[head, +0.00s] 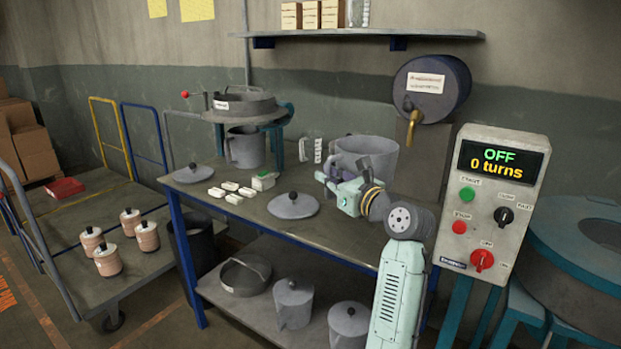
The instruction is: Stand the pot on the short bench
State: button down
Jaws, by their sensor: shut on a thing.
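The pot (368,149) is a wide, open grey vessel at the right part of the blue-legged bench (330,227). My gripper (328,174) is shut on the pot at its near left side, seemingly at a handle. The fingertips are small and partly covered by the gripper's own body, so the exact grip is unclear. The pot looks upright. My arm hides its lower part, and I cannot tell whether its base touches the bench top. This is the only bench plainly in view; I cannot tell whether it is the short one.
Two lids (293,206), small white blocks (232,187) and a grey jug (245,148) share the bench top. A drum with a brass tap (432,88) stands behind. A control box (492,200) reading OFF is close on the right.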

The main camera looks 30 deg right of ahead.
notch_tip(320, 180, down, 9)
jog(key=shift+f+p, duration=0.15)
jog(key=shift+p, duration=0.45)
jog(key=c, duration=2)
grip_release()
jog(key=shift+f, duration=0.25)
jog(key=shift+c, duration=0.2)
jog(key=o, duration=0.4)
jog(key=shift+c, duration=0.2)
jog(key=s+b, duration=0.2)
jog(key=s, duration=1)
